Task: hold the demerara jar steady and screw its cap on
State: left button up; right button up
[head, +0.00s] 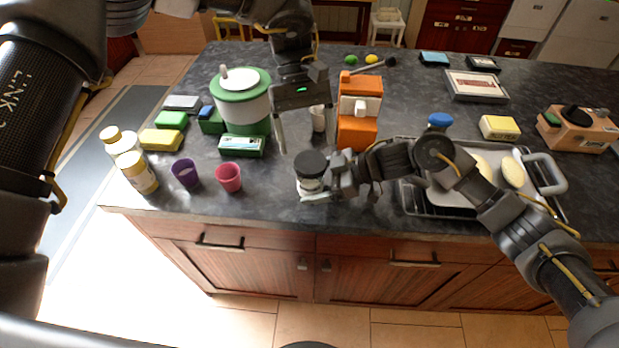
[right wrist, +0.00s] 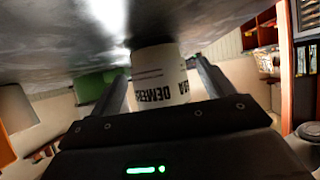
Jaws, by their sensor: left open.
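The demerara jar (head: 309,186) stands near the counter's front edge, with a white label and a dark cap (head: 311,163) on its top. I cannot tell how tightly the cap sits. My right gripper (head: 322,192) comes in from the right, shut on the jar's body with one finger on each side. The right wrist view shows the jar's label (right wrist: 160,80) upside down between the fingers; the cap is out of that view. My left gripper (head: 307,150) points down with its fingers open, just above and around the cap's level; contact is not clear.
A purple cup (head: 185,173) and a pink cup (head: 229,177) stand left of the jar. A green-and-white canister (head: 243,105) and an orange dispenser (head: 358,130) stand behind. A metal tray (head: 415,205) lies right, under my right arm.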

jog(key=v, duration=1.2)
dwell(0.5)
